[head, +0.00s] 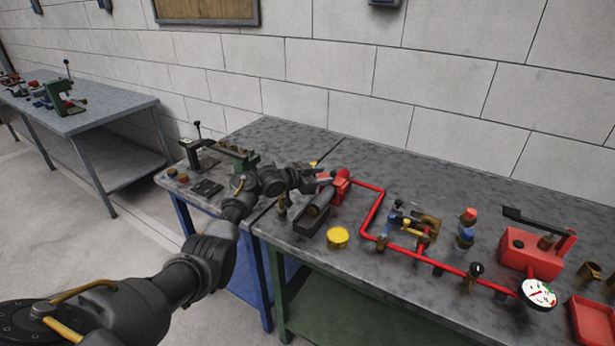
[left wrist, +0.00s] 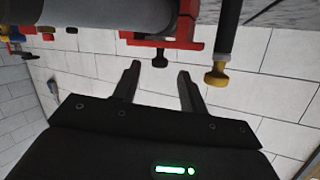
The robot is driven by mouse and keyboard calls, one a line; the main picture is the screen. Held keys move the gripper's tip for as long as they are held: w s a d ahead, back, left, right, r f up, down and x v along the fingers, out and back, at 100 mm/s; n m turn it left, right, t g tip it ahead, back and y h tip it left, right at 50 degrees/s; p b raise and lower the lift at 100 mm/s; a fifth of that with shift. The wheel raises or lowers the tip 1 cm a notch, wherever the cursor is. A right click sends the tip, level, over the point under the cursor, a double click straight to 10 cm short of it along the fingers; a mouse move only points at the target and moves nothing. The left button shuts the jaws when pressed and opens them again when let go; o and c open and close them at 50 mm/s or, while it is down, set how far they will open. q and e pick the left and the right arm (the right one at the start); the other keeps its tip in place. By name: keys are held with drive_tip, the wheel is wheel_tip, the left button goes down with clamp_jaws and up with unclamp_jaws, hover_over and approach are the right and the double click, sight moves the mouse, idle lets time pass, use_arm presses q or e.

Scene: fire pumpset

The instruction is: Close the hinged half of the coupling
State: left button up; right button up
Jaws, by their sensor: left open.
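The coupling, as far as I can tell, is the dark grey cylindrical piece (head: 319,203) at the left end of the red pipe on the bench, with a red block (head: 341,184) beside it. I cannot tell its hinged half apart or how far it stands open. My left gripper (head: 318,178) is open just behind and above this piece and partly hides it. In the left wrist view the open fingers (left wrist: 159,78) are empty. A small black knob (left wrist: 160,59) under a red bracket (left wrist: 150,41) lies between and just beyond the fingertips. A grey cylinder (left wrist: 115,12) shows above them.
A yellow cap (head: 338,237) stands on the bench before the coupling. The red pipe (head: 368,217) runs right to valves, a gauge (head: 539,293) and a red hand pump (head: 530,252). A yellow-tipped rod (left wrist: 217,74) hangs right of the fingers.

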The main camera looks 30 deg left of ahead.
use_arm(q)
drive_tip(key=v, duration=0.7)
idle(0.4)
